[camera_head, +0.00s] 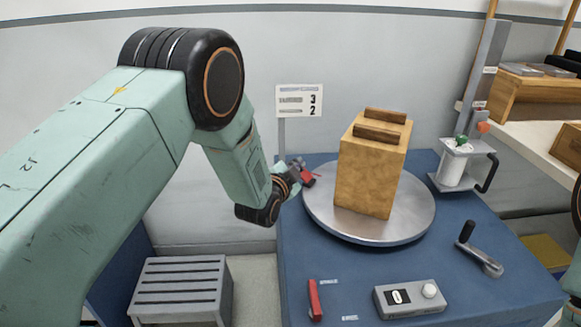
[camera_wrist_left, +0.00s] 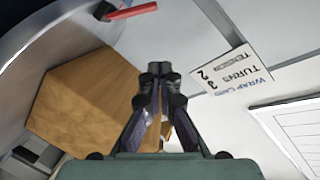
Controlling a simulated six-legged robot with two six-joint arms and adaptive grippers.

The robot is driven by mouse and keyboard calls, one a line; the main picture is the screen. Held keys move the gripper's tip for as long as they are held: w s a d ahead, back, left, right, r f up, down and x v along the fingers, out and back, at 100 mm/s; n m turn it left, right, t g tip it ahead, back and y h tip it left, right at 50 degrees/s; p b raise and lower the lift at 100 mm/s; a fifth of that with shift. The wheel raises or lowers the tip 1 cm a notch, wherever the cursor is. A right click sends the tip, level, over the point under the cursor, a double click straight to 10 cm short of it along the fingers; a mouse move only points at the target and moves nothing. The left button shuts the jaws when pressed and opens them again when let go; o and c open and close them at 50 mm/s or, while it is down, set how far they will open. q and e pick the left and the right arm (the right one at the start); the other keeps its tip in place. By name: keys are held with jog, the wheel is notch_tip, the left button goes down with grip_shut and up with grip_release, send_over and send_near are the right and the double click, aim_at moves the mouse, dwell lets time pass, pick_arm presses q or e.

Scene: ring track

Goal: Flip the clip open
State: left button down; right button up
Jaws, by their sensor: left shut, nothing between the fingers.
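A red clip (camera_head: 307,178) sits at the left rim of the round metal turntable (camera_head: 420,220). In the left wrist view the clip (camera_wrist_left: 128,13) shows as a red bar with a dark knob at one end, at the top left. My left gripper (camera_head: 296,170) is beside the clip in the head view; whether they touch is hard to tell there. In the left wrist view my left gripper (camera_wrist_left: 157,70) has its fingers together and empty, apart from the clip. My right gripper is not in view.
A tan block (camera_head: 370,175) with two brown strips on top stands on the turntable. The blue table holds a red bar (camera_head: 314,300), a grey control box (camera_head: 409,298), a crank handle (camera_head: 480,250) and a roll dispenser (camera_head: 462,165). A sign (camera_head: 299,100) stands behind.

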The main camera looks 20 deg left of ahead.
pick_arm(q)
jog(key=s, duration=0.2)
jog(key=s+r+p, duration=0.1)
jog(key=s, duration=0.1)
jog(key=shift+s, duration=0.2)
jog(key=shift+a, duration=0.1)
jog(key=s+a+f+n+g+y, duration=0.15)
jog(key=s+f+n+g, duration=0.6)
jog(key=s+f, duration=1)
jog(key=s+f+n+g, duration=0.1)
jog(key=s+g, duration=0.3)
jog(key=s, duration=1.1)
jog(key=s+a+f+n+g, duration=0.1)
jog(key=s+f+g, duration=0.3)
jog(key=s, duration=1.1)
jog(key=shift+s+a+n, duration=0.15)
jog(key=shift+n, duration=0.3)
